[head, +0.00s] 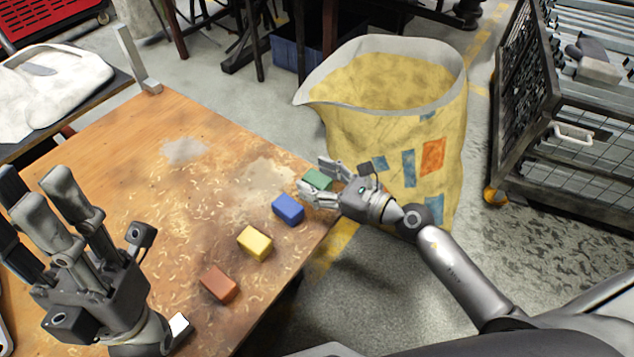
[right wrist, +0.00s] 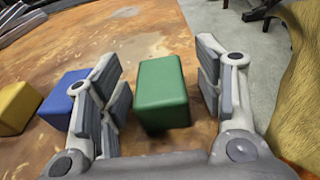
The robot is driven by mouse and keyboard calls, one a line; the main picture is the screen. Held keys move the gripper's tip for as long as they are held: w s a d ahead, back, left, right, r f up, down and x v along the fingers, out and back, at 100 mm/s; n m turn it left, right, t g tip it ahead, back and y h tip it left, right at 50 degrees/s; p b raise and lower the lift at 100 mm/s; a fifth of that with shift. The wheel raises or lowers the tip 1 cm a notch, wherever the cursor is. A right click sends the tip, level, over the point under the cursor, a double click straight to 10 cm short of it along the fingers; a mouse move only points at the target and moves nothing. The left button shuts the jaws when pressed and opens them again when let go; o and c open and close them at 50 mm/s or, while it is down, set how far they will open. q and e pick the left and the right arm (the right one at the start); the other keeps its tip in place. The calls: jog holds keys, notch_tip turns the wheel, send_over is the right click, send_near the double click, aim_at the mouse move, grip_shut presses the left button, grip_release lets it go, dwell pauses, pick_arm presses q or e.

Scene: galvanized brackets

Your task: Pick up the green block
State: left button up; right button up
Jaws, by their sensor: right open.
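The green block (head: 317,179) lies on the wooden table (head: 150,150) near its right edge. My right gripper (head: 322,182) is open around it, one finger on each side. In the right wrist view the green block (right wrist: 161,93) stands between the open fingers of the gripper (right wrist: 164,95), with visible gaps on both sides. My left gripper (head: 35,215) is at the lower left over the table, its fingers spread apart and nothing seen between them.
A blue block (head: 288,209), a yellow block (head: 254,243) and a red-brown block (head: 219,284) lie in a row toward the front. A large yellow sack (head: 395,125) stands just beyond the table's right edge. A wire-mesh cart (head: 570,120) stands at the right.

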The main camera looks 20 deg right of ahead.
jog(key=shift+w+a, duration=0.15)
jog(key=c, duration=1.2)
jog(key=shift+r, duration=0.1)
